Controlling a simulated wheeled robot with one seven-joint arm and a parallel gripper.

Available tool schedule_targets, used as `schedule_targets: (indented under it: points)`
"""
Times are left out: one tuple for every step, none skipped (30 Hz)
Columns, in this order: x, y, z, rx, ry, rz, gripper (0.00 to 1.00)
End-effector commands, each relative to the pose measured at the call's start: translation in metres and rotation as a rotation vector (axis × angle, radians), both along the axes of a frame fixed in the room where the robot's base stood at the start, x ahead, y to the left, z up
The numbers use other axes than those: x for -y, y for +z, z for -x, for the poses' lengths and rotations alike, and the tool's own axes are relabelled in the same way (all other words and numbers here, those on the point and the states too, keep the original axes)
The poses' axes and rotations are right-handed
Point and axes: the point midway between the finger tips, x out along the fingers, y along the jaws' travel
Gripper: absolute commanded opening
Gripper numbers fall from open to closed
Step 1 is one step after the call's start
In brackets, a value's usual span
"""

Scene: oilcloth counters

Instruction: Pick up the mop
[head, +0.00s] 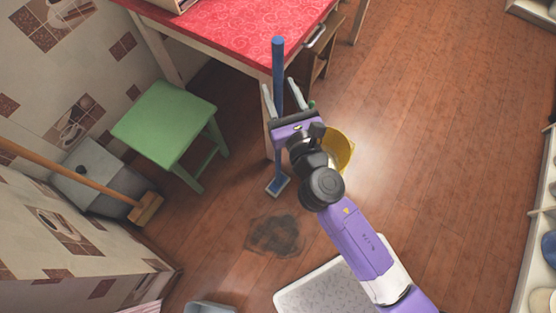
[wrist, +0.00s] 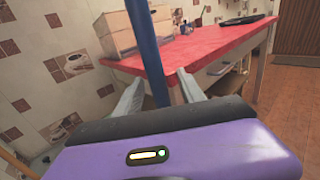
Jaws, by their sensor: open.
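The mop (head: 278,58) has a blue handle and stands upright beside the corner of the red table. Its small blue and white head (head: 278,184) rests on the wooden floor. In the wrist view the blue handle (wrist: 146,50) runs between my two fingers. My gripper (head: 290,88) is open, with one finger on each side of the handle. I cannot tell whether either finger touches it. The gripper hides part of the lower handle in the head view.
The red-topped table (head: 235,22) stands right behind the mop. A green stool (head: 165,122) is at left, a yellow bucket (head: 340,152) partly behind my arm. A broom (head: 90,180) leans at far left. A dark stain (head: 274,236) marks the floor. Floor at right is clear.

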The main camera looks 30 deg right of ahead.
Motion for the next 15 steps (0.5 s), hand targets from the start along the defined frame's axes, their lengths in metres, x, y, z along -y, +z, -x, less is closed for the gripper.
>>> schedule_targets:
  points:
    - [0.0, 0.0, -0.009, 0.002, 0.0, -0.001, 0.47]
    - [0.0, 0.0, -0.014, 0.003, 0.0, -0.001, 0.47]
    - [0.0, 0.0, -0.019, 0.002, 0.0, -0.002, 0.47]
    - [0.001, 0.0, -0.023, 0.002, -0.001, -0.001, 0.47]
    - [0.002, 0.001, -0.026, 0.002, -0.001, -0.001, 0.47]
    - [0.002, 0.0, -0.03, 0.001, -0.001, -0.001, 0.47]
    - [0.003, -0.001, -0.032, 0.0, -0.001, -0.002, 0.47]
    - [0.003, -0.001, -0.033, 0.0, -0.001, -0.002, 0.47]
    - [0.003, -0.001, -0.035, 0.0, 0.0, -0.002, 0.47]
    - [0.003, -0.001, -0.035, 0.0, 0.0, -0.003, 0.47]
    - [0.003, -0.001, -0.035, 0.0, 0.0, -0.003, 0.47]
    - [0.003, -0.001, -0.035, 0.0, 0.0, -0.003, 0.47]
    - [0.003, -0.001, -0.035, 0.0, 0.0, -0.002, 0.47]
    - [0.003, -0.001, -0.035, 0.0, 0.0, -0.002, 0.47]
    - [0.003, -0.001, -0.035, 0.0, 0.0, -0.002, 0.47]
